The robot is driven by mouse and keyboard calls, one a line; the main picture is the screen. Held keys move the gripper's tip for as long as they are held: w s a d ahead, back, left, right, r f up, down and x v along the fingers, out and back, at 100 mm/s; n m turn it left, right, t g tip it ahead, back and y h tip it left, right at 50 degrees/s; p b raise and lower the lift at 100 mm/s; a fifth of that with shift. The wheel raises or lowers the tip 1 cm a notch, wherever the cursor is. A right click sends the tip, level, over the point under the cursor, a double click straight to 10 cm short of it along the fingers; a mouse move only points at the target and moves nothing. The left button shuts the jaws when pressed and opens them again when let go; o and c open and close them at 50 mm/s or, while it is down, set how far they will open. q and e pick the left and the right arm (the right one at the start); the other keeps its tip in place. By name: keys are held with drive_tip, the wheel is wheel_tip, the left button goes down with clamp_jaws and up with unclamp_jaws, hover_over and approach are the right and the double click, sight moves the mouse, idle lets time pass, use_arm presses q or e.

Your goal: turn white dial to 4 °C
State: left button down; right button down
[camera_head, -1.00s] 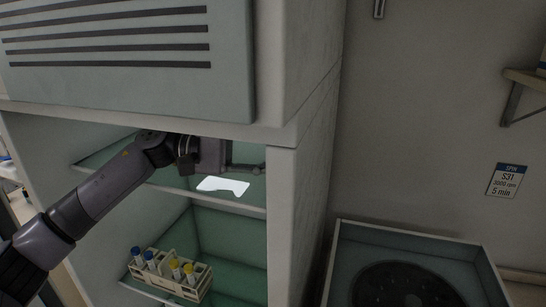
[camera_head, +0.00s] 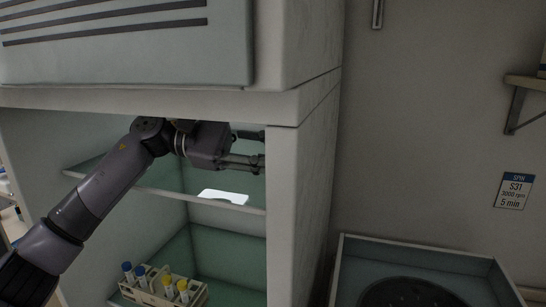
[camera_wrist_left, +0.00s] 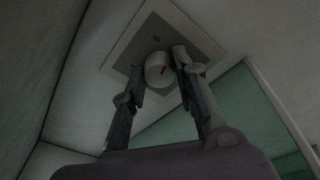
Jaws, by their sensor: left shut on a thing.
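The dial is hidden there behind the cabinet's front edge. My right gripper is not in view.
A shelf (camera_head: 160,194) with a bright white patch (camera_head: 222,197) lies below my left gripper. A rack (camera_head: 190,297) with several blue- and yellow-capped tubes stands lower down. An open box-like device (camera_head: 440,258) stands right of the cabinet, below a wall sign (camera_head: 514,190).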

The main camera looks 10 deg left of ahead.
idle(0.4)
use_arm(q)
drive_tip(key=c, duration=1.3)
unclamp_jaws()
